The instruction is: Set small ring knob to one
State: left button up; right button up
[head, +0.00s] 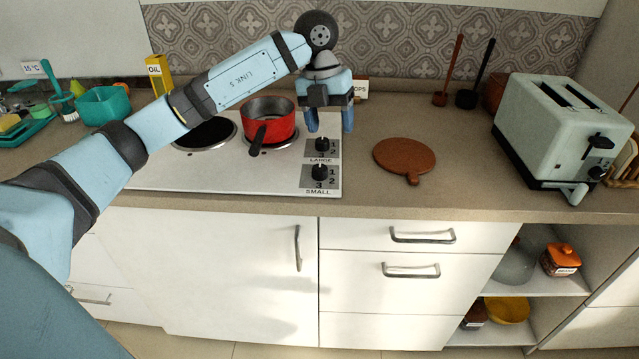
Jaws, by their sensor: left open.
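The small ring knob (320,172) is the lower black knob on the white cooktop (220,180), above the word SMALL. The digits 1, 2 and 3 stand around it; its setting is too small to tell. The large ring knob (322,145) is behind it, above the word LARGE. My left gripper (330,124) points down, open and empty, over the cooktop's right edge. It appears just behind and above the large knob, apart from the small knob. My right gripper is out of view.
A red pot (268,117) sits on one ring, its dark handle toward the front; the other ring (206,134) is bare. A round brown board (404,156) lies right of the cooktop. A toaster (556,130) stands farther right. The counter between them is clear.

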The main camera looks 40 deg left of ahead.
aim_at(320, 167)
pick_arm(q)
jog(key=shift+n+y, duration=0.5)
jog(key=shift+y, duration=0.4)
jog(key=a+f, duration=0.1)
jog(key=f, duration=0.3)
jog(key=a+f+b, duration=0.1)
jog(key=f, duration=0.3)
jog(key=a+f+b, duration=0.1)
jog(key=f, duration=0.3)
jog(key=shift+w+f, duration=0.1)
jog(key=shift+w, duration=0.15)
jog(key=shift+c, duration=0.4)
jog(key=c, duration=0.8)
jog(key=shift+c, duration=0.2)
